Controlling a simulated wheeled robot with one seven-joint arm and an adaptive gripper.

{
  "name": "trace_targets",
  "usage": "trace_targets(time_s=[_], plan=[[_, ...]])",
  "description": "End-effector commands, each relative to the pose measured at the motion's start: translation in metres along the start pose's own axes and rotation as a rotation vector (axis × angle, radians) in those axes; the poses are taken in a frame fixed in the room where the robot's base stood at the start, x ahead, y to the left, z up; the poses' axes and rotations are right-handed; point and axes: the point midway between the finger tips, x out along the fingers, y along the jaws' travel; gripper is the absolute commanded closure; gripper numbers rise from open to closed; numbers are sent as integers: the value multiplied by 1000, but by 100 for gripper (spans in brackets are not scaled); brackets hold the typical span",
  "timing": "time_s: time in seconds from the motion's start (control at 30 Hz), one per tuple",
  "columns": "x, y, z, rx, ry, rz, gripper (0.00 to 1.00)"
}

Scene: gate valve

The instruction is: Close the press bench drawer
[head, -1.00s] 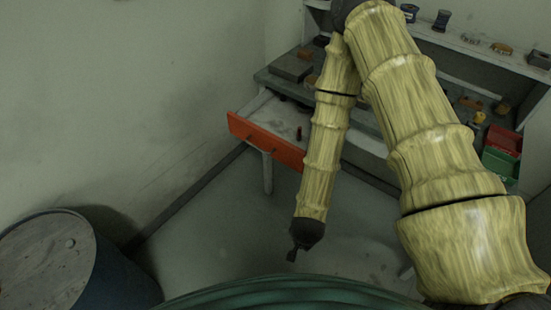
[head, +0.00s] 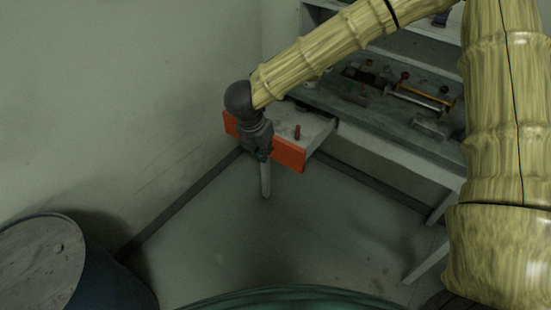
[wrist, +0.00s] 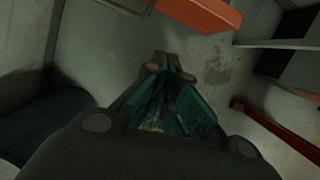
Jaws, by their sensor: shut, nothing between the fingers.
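The press bench drawer has an orange-red front (head: 289,153) and stands out from the left end of the bench, open, its pale inside showing. My gripper (head: 262,157) is shut and empty. In the head view it hangs in front of the drawer front and hides its middle-left part. In the wrist view the closed fingertips (wrist: 172,56) point toward the floor, and the orange front (wrist: 203,12) shows beyond them at the top, with a visible gap between. I cannot tell the exact distance from the fingers to the front.
The bench (head: 400,118) carries several tools and small parts, partly behind my arm. A small red item (head: 297,132) stands in the drawer. A dark blue barrel (head: 45,255) stands at lower left. The wall is close on the left. The floor (head: 300,235) before the drawer is clear.

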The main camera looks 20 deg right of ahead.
Motion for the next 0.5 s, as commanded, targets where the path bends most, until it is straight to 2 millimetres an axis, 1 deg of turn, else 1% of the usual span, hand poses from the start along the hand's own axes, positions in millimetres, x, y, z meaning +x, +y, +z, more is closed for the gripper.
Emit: trace_targets(time_s=[0.03, 0.1, 0.23, 0.37, 0.5], plan=[[-6, 2, 2, 50, 10, 2, 100], [-12, 3, 3, 98, 21, -1, 100], [-13, 4, 3, 131, 30, -4, 100], [-1, 4, 2, 131, 31, -5, 100], [17, 4, 2, 130, 31, -4, 100]])
